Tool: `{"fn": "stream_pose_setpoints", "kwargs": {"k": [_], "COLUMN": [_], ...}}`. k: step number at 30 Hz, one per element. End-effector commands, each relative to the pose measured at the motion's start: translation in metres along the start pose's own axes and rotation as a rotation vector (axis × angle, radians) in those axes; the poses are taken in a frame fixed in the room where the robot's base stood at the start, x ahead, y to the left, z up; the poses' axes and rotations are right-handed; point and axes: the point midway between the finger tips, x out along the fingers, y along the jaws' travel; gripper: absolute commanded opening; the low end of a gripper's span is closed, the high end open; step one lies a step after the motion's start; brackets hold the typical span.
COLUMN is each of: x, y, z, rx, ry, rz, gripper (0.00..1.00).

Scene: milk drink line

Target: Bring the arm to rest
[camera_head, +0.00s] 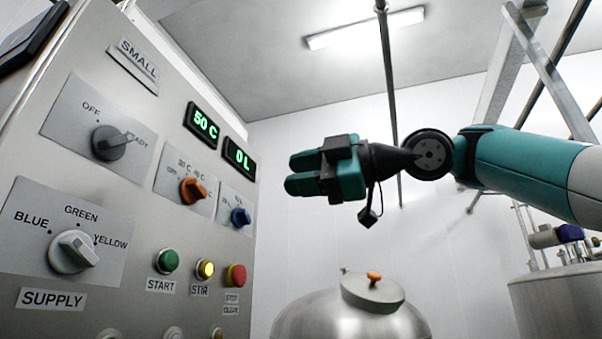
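My gripper (294,174) is at the end of my teal arm, which reaches in from the right edge. It hangs in the air, level, with its two teal fingers pointing left toward the control panel (140,255). The fingers are apart with a narrow gap, and nothing shows between them. The gripper is clear of the panel in the picture; its exact distance from it I cannot tell.
Displays read 50 C and 0 L. A lidded steel tank (330,318) stands below.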

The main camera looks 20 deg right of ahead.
Motion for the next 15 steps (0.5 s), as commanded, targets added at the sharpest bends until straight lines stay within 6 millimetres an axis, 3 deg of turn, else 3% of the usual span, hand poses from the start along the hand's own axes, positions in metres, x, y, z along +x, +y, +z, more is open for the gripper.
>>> {"fn": "stream_pose_setpoints", "kwargs": {"k": [11,15], "x": [0.001,0.011], "y": [-0.001,-0.014], "z": [0.001,0.014], "rx": [0.009,0.142], "ry": [-0.002,-0.039], "rz": [-0.002,-0.037], "gripper": [0.39,0.39]}}
